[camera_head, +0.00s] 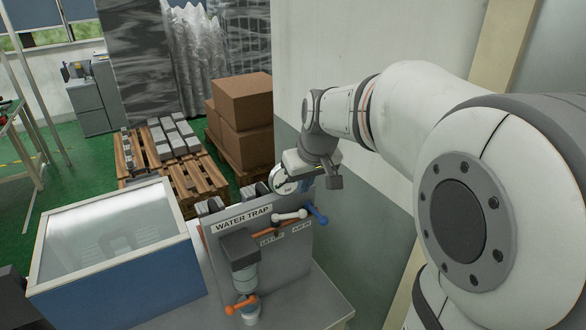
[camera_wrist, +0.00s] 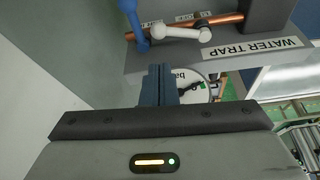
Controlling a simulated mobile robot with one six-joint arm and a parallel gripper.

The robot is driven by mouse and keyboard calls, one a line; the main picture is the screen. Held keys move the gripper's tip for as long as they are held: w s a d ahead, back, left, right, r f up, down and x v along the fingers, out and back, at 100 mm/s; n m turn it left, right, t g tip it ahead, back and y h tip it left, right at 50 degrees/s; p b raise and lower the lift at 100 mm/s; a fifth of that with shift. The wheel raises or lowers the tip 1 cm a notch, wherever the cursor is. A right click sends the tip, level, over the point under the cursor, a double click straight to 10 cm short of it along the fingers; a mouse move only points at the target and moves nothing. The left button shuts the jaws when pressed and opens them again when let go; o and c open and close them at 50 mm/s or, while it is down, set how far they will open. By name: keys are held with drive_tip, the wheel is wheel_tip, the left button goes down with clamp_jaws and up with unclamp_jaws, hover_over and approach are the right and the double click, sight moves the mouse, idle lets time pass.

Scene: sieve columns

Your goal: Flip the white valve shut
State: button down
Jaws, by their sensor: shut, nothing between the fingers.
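The white valve (camera_head: 290,215) is a short lever with rounded ends on the copper pipe of the water trap panel. Its handle lies roughly along the pipe, slightly tilted. It also shows in the wrist view (camera_wrist: 180,32) near the top. My gripper (camera_wrist: 155,70) is shut and empty, its blue-grey fingers together. The fingertips point at the panel just below the valves in the wrist view, apart from the white handle. In the head view my gripper (camera_head: 306,182) is above the panel's right part, by the round gauge (camera_head: 284,181).
A blue valve handle (camera_head: 317,214) sits right beside the white one and shows in the wrist view (camera_wrist: 133,20). An orange valve (camera_head: 242,304) is lower on the panel (camera_head: 287,262). A blue-sided tank (camera_head: 120,285) stands left. A wall is on the right.

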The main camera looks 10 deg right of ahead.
sight(289, 217)
drive_tip(key=x, duration=0.7)
drive_tip(key=shift+p, duration=0.45)
drive_tip(key=shift+d, duration=0.1)
